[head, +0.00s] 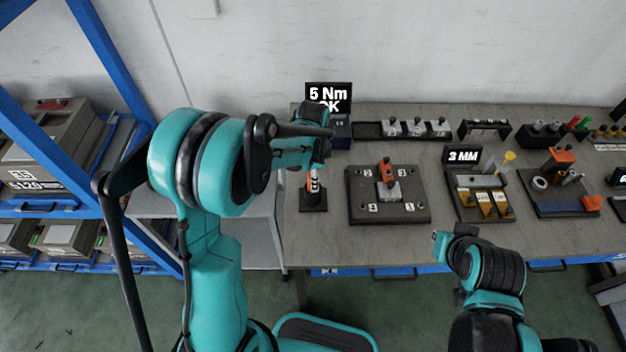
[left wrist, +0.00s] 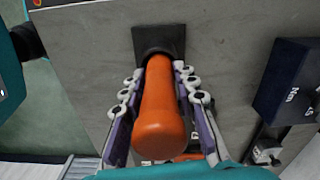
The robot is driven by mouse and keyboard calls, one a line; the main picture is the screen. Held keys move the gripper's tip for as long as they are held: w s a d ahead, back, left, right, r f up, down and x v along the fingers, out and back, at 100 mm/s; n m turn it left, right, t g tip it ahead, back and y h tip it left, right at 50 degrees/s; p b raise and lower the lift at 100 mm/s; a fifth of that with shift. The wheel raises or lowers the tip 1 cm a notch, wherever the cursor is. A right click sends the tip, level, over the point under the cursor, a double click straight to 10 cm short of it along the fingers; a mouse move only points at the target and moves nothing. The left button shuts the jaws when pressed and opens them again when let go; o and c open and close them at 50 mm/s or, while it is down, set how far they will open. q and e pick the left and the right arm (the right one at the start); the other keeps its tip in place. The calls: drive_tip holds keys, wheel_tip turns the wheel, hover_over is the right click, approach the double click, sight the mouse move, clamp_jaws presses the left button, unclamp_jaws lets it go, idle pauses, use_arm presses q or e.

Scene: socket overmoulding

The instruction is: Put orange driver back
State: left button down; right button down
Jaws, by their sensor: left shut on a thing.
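The orange driver (left wrist: 162,110) lies between the two fingers of my left gripper (left wrist: 159,70), which is shut on its handle. Its far end meets a square black holder (left wrist: 160,38) on the bench in the left wrist view. I cannot tell how deep it sits. In the head view the driver (head: 314,184) stands roughly upright at the black holder (head: 313,201), near the bench's left end. My left wrist hides its upper part.
A display reading 5 Nm OK (head: 328,97) stands behind the holder. A dark plate (head: 360,210) with an orange-topped fixture (head: 386,172) is to its right. A 3 MM display (head: 461,156) and more fixtures stand farther right. A shelf rack (head: 60,200) is at left.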

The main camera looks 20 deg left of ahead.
use_arm(q)
drive_tip(key=shift+f, duration=0.15)
drive_tip(key=c, duration=1.2)
unclamp_jaws()
